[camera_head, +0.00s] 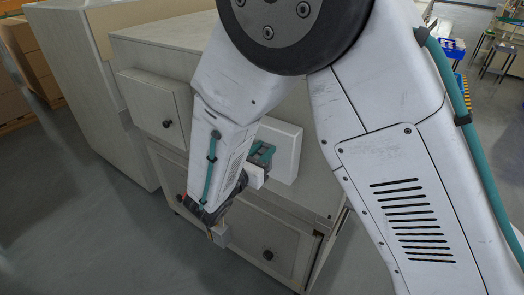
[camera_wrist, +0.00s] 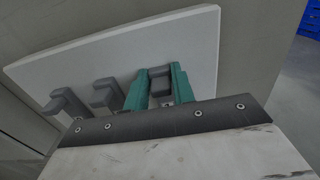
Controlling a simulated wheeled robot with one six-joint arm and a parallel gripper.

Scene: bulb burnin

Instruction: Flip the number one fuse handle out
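A white panel (camera_wrist: 120,58) carries a row of grey hook-shaped fuse handles in the wrist view; no numbers are readable. The left handle (camera_wrist: 66,104) and the one beside it (camera_wrist: 106,94) stand free. A further grey handle (camera_wrist: 160,77) sits between the two teal fingers of my gripper (camera_wrist: 160,88). The fingers are apart, one on each side of this handle, with little or no gap; whether they press on it cannot be told. In the head view, my gripper (camera_head: 262,154) reaches the face of the white panel (camera_head: 288,150); the handles are mostly hidden there.
The panel stands against a pale cabinet (camera_head: 170,45) with drawers and round knobs. A drawer front (camera_head: 155,110) juts out at its left. Brown boxes (camera_head: 28,60) stand far left. Grey floor (camera_head: 75,215) is clear at the left. A blue bin (camera_wrist: 312,18) shows at the right.

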